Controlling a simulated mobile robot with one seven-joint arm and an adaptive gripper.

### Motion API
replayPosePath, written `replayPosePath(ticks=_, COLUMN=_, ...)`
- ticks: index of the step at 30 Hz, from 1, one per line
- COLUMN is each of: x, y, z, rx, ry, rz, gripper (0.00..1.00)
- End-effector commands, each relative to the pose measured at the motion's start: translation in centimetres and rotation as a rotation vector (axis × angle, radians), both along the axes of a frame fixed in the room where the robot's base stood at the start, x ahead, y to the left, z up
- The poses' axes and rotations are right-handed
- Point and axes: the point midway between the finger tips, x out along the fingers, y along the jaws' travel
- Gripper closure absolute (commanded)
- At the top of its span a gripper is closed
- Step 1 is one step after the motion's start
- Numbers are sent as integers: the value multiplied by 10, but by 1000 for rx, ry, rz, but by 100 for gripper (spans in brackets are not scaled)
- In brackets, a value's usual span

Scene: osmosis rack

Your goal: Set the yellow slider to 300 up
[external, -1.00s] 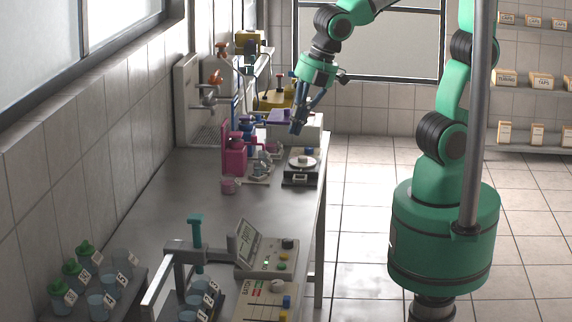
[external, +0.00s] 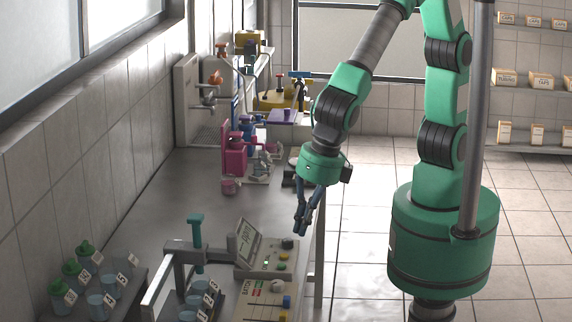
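I cannot make out the yellow slider for certain. A control box with a tilted display (external: 249,243) and coloured buttons stands on the bench's near right part. A second flat panel (external: 258,292) with red marks, a pale knob and a blue knob (external: 287,301) lies in front of it, cut by the lower picture edge. My gripper (external: 303,226) points down above the bench's right edge, just behind and right of the display box, apart from it. Its dark fingers are close together and small, and nothing shows between them.
A teal-handled stand (external: 196,240) is left of the display box, with labelled beakers below. Green-capped bottles (external: 72,271) are at the front left. Pink apparatus (external: 236,157) and a yellow machine (external: 273,100) are farther back. The middle bench is clear.

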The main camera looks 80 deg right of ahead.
Motion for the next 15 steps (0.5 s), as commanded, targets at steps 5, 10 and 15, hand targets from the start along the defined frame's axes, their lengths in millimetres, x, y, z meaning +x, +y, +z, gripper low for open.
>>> replayPosePath(ticks=5, x=-28, y=43, z=-36, rx=-64, ry=4, rz=220, gripper=100)
replayPosePath(ticks=10, x=-51, y=72, z=-60, rx=-110, ry=3, rz=385, gripper=100)
replayPosePath(ticks=15, x=-65, y=87, z=-76, rx=-137, ry=3, rz=479, gripper=100)
